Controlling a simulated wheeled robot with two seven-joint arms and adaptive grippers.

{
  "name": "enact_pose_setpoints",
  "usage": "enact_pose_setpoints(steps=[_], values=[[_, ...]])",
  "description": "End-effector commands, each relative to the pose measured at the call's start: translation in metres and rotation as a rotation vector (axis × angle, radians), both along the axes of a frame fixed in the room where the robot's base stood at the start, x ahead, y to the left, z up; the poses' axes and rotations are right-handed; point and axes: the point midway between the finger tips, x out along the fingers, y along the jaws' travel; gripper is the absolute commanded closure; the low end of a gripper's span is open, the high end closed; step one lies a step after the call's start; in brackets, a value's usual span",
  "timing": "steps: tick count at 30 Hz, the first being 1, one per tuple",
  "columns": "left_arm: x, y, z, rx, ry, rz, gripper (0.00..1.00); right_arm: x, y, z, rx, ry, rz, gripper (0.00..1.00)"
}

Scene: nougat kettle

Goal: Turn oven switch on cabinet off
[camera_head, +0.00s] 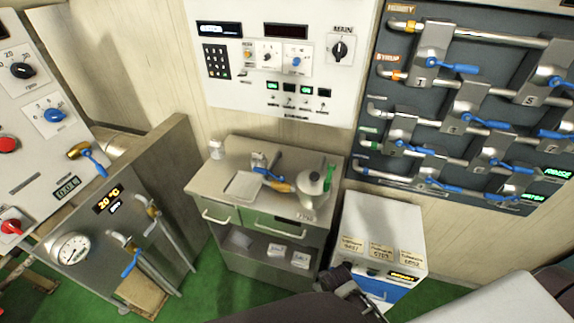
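A white control cabinet (283,62) hangs on the middle wall. It carries a keypad (216,62), a dark display, and several small dials, including one with a blue knob (295,62). A larger black rotary knob (340,48) is at its upper right. A row of small toggle switches runs below, with some lit green indicators (272,86). The labels are too small to tell which one is the oven switch. A dark gripper (338,280), seemingly my right one, is low at the bottom edge, far from the cabinet. Its fingers are unclear. My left gripper is not visible.
A metal counter (226,180) with a kettle (313,187) stands below the cabinet. A white box unit (385,222) is to its right. Pipes with blue valves (460,68) cover the right wall. A panel with gauges (72,248) is at left. Green floor shows between.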

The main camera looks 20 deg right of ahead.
Motion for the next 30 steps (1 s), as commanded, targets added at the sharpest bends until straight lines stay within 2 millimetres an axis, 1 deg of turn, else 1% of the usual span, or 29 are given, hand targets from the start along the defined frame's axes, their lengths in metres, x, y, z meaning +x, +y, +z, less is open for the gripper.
enact_pose_setpoints(steps=[1, 5, 11, 17, 18, 21, 24, 30], values=[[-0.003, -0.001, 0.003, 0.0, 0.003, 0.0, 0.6, 0.006, 0.002, 0.018, 0.002, -0.01, -0.001, 0.67], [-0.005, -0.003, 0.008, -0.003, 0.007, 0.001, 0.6, 0.018, 0.006, 0.059, 0.005, -0.027, -0.003, 0.67], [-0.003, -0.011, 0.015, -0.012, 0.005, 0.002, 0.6, 0.036, 0.013, 0.126, 0.011, -0.058, -0.009, 0.67], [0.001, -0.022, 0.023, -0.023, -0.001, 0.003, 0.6, 0.058, 0.024, 0.203, 0.016, -0.11, -0.016, 0.67], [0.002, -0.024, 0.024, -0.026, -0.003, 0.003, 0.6, 0.064, 0.027, 0.221, 0.017, -0.124, -0.02, 0.67], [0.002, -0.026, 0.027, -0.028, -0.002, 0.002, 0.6, 0.078, 0.034, 0.258, 0.018, -0.158, -0.027, 0.67], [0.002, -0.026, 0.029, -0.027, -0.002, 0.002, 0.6, 0.091, 0.04, 0.285, 0.018, -0.187, -0.033, 0.67], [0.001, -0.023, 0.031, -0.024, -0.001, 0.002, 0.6, 0.115, 0.052, 0.33, 0.015, -0.244, -0.046, 0.67]])
